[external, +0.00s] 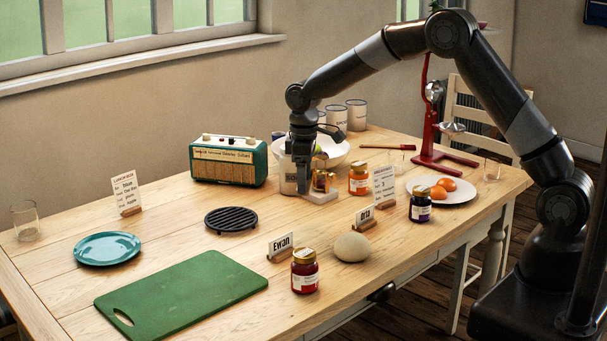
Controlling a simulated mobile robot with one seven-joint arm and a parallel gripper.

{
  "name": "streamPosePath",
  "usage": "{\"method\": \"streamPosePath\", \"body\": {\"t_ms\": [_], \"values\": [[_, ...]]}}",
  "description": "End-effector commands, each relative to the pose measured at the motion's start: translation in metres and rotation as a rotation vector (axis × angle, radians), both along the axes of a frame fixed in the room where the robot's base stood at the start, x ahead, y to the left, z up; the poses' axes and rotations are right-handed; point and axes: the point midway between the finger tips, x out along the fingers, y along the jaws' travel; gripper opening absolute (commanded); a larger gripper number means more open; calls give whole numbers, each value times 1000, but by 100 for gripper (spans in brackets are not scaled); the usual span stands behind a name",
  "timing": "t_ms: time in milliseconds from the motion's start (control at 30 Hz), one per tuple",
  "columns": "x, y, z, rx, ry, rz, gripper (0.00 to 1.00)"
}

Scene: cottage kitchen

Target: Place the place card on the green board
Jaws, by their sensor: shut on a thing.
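Two name cards stand in small wooden holders: one reads "Ewan" (281,244), right of the green board, and another (365,215) stands behind the round stone. The green board (182,293) lies flat and bare at the front left of the table. My gripper (303,188) points down near the table's middle, beside a cream object with a white base (321,197) and a brass-coloured piece. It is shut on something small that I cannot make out. It is well behind and right of the board.
A jam jar (304,271) and round stone (351,247) stand near the front edge. A black trivet (231,219), teal plate (107,248) and menu card (126,192) lie or stand left. A green radio (228,160) stands behind. Bare table separates trivet and board.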

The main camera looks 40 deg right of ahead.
Motion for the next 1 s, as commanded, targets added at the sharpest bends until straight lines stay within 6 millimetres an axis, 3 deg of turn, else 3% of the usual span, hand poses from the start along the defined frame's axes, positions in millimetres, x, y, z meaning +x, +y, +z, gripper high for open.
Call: {"method": "streamPosePath", "body": {"t_ms": [33, 200, 400, 667, 1000], "values": [[-1, 31, 0, 1, -1, 105, 50], [-13, 122, 4, 1, -1, 450, 50], [-34, 199, 7, 1, 0, 752, 50], [-49, 241, 4, 1, 0, 903, 50], [-60, 313, -40, 0, 0, 909, 50]]}}
